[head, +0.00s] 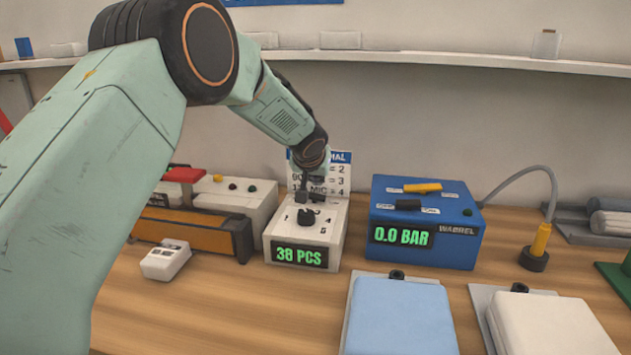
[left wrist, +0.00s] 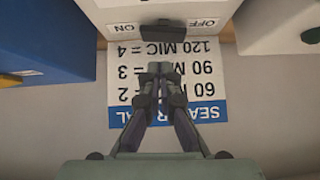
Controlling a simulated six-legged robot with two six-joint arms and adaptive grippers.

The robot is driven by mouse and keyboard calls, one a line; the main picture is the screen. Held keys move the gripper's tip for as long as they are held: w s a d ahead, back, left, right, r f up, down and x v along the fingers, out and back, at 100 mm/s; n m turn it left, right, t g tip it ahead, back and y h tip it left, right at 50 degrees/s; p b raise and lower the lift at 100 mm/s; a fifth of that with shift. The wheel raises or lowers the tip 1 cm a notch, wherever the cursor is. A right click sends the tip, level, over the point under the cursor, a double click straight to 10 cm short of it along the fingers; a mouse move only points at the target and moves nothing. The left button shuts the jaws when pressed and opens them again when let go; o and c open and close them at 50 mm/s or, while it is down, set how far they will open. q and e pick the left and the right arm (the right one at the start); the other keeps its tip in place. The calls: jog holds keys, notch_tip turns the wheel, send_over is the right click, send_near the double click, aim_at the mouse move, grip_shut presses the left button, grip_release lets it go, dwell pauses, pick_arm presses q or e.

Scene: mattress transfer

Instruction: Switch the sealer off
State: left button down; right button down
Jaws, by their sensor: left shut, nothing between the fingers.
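A white control box (head: 260,240) stands mid-table with a green display reading about "38 PCS" and a black dial (head: 306,216) on top with numbers around it. In the left wrist view a black switch (left wrist: 170,32) shows on a white box between an ON label (left wrist: 122,28) and an OFF label (left wrist: 205,23). My left gripper (head: 303,197) is above the back of the white box, behind the dial; its fingers (left wrist: 160,70) are shut and empty, close to the switch and apart from it in that picture. Whether they touch is unclear. My right gripper is out of view.
A long machine with an orange front (head: 185,233) and red part stands left. A blue box (head: 425,250) reading "0.0 BAR" stands right, with a hose. A sealing chart (head: 338,178) is behind. A small white box (head: 165,260) and a blue mattress (head: 400,315) lie in front.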

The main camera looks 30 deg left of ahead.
pick_arm(q)
jog(key=b+v, duration=0.1)
jog(key=v, duration=0.9)
jog(key=shift+d+r+b, duration=0.3)
jog(key=shift+w, duration=0.15)
jog(key=shift+a+r+y+b, duration=0.15)
jog(key=shift+a+y+b, duration=0.15)
jog(key=shift+a+b, duration=0.45)
jog(key=shift+d, duration=0.2)
